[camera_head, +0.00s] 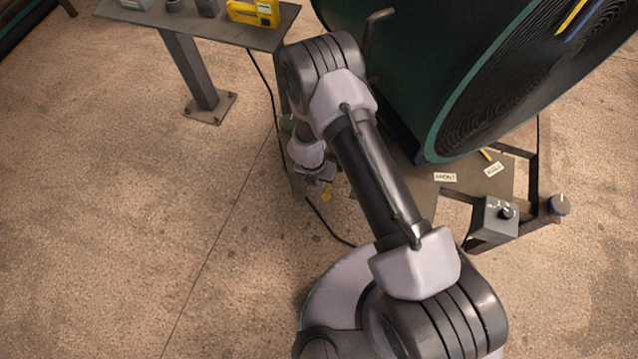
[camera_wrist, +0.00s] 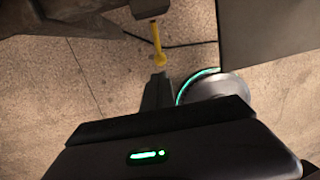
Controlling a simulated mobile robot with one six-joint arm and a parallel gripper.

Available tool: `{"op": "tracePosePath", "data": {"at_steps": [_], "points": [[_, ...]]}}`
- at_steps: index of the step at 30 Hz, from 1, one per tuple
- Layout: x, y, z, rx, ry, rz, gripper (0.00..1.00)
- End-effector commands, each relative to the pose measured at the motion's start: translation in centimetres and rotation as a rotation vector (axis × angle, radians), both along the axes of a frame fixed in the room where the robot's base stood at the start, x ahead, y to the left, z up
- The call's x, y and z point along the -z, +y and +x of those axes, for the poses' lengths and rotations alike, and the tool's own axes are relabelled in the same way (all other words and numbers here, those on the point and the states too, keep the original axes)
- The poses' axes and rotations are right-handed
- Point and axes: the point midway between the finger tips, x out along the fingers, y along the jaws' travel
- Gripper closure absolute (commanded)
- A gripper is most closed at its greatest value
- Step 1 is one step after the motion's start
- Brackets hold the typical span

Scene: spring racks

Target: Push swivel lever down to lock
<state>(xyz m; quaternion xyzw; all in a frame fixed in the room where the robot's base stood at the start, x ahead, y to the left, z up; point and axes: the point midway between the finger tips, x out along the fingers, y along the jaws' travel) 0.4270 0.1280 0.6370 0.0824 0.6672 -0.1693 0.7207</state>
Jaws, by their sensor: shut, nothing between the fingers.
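A yellow lever (camera_wrist: 157,42) with a rounded end sticks out from under a dark block in the wrist view. I take it for the swivel lever. In the head view a small yellow piece (camera_head: 327,191) shows beside my gripper, low by the bench leg. My gripper (camera_wrist: 159,77) is shut and empty. In the wrist view its tip points at the lever's rounded end and appears very close to it; whether they touch I cannot tell. In the head view my gripper (camera_head: 318,174) is small and partly hidden by my arm.
A large green drum-shaped machine (camera_head: 410,75) stands behind my arm. A metal bench (camera_head: 205,22) with a yellow device (camera_head: 253,12) is at the upper left. A grey box with a knob (camera_head: 495,222) is at the right. A dark cable runs along the floor. The left floor is clear.

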Motion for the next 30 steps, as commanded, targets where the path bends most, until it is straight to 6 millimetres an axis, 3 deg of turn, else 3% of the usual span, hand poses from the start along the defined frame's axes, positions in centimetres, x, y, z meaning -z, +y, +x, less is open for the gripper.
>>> {"op": "tracePosePath", "data": {"at_steps": [1, 3, 12, 17, 30], "points": [[1.7, -0.2, 0.0, 0.0, 0.001, -0.001, 1.0], [3.2, -0.4, 0.1, -0.001, 0.001, -0.001, 1.0], [8.8, -1.2, 0.4, -0.003, 0.001, -0.001, 1.0], [10.0, -1.4, 0.4, -0.004, 0.001, -0.001, 1.0], [10.7, -1.4, 0.5, -0.005, 0.001, -0.001, 1.0]]}}
